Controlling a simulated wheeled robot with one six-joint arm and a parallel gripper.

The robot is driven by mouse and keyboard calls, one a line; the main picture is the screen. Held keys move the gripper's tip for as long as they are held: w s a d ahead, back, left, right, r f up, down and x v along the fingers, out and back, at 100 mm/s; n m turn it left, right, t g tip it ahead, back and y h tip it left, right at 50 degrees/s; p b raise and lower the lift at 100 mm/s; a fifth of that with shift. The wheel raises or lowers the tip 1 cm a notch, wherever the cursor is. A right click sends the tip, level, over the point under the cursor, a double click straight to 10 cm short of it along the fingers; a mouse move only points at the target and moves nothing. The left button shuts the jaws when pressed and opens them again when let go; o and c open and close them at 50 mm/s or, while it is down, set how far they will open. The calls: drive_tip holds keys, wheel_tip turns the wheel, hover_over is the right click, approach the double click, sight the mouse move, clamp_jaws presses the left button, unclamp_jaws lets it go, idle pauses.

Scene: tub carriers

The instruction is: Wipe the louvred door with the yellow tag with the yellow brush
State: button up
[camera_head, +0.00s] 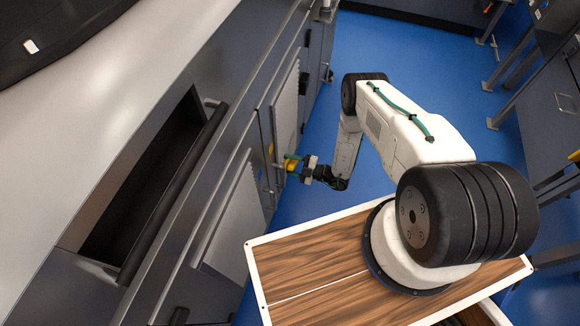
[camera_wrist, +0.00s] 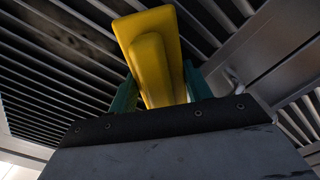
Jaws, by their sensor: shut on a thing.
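My gripper (camera_head: 299,164) is shut on the yellow brush (camera_head: 291,165) in front of the row of cabinet fronts. In the wrist view the yellow brush (camera_wrist: 150,45) stands between the teal fingers of my gripper (camera_wrist: 158,85). Dark louvre slats (camera_wrist: 50,60) fill the view behind the brush. I cannot tell whether the brush touches them. In the head view one louvred door (camera_head: 286,104) lies just beyond the brush and another louvred door (camera_head: 235,225) lies nearer. A tiny yellowish spot shows by the farther door; I cannot tell whether it is the tag.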

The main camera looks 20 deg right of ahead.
sight(295, 166)
drive_tip(key=shift+w+d, duration=0.95)
drive_tip(key=shift+w, duration=0.25)
drive_tip(key=shift+w+d, duration=0.95)
drive_tip(key=shift+w, duration=0.25)
drive_tip(key=shift+w+d, duration=0.6)
drive_tip(key=shift+w, duration=0.3)
drive_tip(key=shift+w+d, duration=0.6)
drive_tip(key=shift+w, duration=0.35)
drive_tip(key=shift+w+d, duration=0.6)
drive_tip(key=shift+w, duration=0.3)
drive_tip(key=shift+w+d+r, duration=0.1)
drive_tip(key=shift+r, duration=0.75)
drive_tip(key=shift+s+a, duration=1)
drive_tip(key=shift+s, duration=0.3)
drive_tip(key=shift+s+a, duration=1)
drive_tip(key=shift+s, duration=0.3)
drive_tip(key=shift+s+a, duration=0.5)
drive_tip(key=shift+s, duration=0.4)
drive_tip(key=shift+s+a, duration=0.5)
drive_tip(key=shift+s, duration=0.35)
drive_tip(key=shift+s+a, duration=1.1)
drive_tip(key=shift+s, duration=0.15)
drive_tip(key=shift+v, duration=3)
